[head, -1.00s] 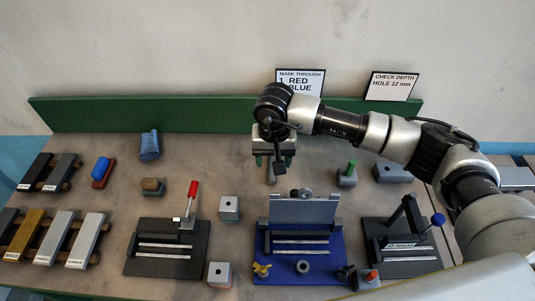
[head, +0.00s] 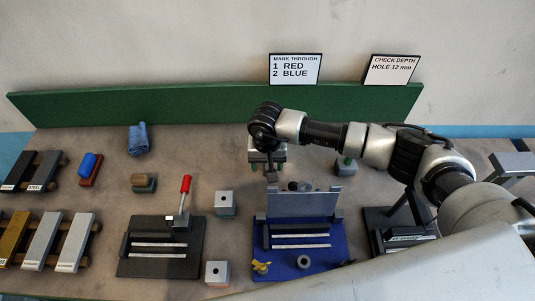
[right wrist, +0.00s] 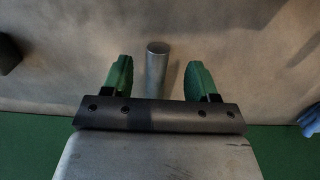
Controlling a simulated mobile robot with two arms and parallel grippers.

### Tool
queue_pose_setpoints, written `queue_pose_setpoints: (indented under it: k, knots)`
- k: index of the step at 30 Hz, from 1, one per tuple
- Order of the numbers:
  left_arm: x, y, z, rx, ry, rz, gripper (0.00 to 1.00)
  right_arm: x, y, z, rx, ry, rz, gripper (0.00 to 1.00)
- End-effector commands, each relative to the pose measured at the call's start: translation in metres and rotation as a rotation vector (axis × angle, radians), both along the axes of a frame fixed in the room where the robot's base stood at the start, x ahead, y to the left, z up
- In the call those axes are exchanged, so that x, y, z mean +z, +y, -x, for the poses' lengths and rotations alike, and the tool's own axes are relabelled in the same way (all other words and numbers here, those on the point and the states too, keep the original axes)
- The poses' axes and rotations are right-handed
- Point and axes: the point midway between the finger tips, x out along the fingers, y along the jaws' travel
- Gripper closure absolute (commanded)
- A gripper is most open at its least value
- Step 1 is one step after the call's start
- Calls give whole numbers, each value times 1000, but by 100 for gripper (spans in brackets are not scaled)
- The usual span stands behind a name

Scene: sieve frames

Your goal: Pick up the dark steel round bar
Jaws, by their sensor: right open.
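A grey steel round bar (right wrist: 157,66) shows in the right wrist view, end-on and slanting, between the two green finger pads. My right gripper (right wrist: 159,68) is open around it, with a gap on each side and neither pad touching it. In the head view my right gripper (head: 268,166) hangs over the bench behind the blue fixture, its pads pointing down. There the wrist and jaws hide most or all of the bar. My left gripper is not in view.
The blue fixture (head: 327,262) stands just in front of my right gripper. A black fixture with a red-handled clamp (head: 150,270) and grey blocks (head: 225,205) lie left of it. The green back rail (head: 180,106) runs behind. Bare bench lies left of the gripper.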

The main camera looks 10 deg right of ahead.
Motion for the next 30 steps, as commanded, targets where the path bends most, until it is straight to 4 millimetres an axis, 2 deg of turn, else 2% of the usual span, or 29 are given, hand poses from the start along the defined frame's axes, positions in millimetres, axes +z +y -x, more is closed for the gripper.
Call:
queue_pose_setpoints:
  k: [1,3,7,16,27,28,30]
  knots:
    - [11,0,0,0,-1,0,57,-3,-1,1,-3,5,0,41]
    - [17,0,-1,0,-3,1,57,-13,-3,1,-3,5,1,41]
    - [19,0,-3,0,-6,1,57,-31,-2,0,-2,3,-1,41]
    - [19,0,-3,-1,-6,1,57,-38,-3,-1,-1,-1,0,41]
    - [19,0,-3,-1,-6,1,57,-37,-3,-1,-1,0,0,96]
    - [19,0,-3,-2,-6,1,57,-37,-3,-1,-1,0,0,100]
    - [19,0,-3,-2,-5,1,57,-37,-3,-1,-2,0,0,100]
